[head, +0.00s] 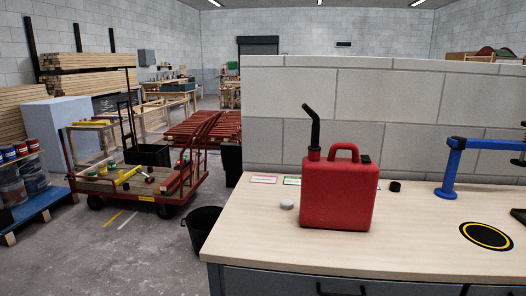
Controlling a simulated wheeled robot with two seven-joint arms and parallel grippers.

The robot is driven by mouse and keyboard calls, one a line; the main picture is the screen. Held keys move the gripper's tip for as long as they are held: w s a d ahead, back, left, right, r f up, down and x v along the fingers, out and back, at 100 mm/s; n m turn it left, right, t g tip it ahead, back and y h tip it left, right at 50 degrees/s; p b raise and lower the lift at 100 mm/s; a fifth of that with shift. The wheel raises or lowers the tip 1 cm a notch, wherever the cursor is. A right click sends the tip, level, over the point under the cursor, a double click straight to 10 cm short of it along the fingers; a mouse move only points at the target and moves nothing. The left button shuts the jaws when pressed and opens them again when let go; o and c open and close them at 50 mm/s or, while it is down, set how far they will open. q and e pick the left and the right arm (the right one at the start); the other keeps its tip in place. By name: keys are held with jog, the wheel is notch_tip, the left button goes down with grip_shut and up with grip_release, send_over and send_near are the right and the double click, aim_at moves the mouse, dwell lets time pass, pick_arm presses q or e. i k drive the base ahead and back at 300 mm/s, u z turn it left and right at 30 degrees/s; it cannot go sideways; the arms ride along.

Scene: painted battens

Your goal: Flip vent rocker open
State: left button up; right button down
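A red canister (339,193) with a moulded handle stands upright on the light wooden worktop. A black spout (312,128) rises from its top left and leans left. A small black piece (366,159), which looks like the vent rocker, sits on the top right of the canister; it is too small to tell whether it is flipped. Dark shapes cut off at the left edge (5,217) and the right edge (518,214) appear to be parts of my left and right grippers. Both are well apart from the canister, and their fingers cannot be made out.
A block wall (390,110) stands behind. Worktop in front of the canister is clear.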

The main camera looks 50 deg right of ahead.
aim_at(365, 159)
jog(key=u, duration=0.85)
jog(key=i, duration=0.25)
jog(key=z, duration=2.1)
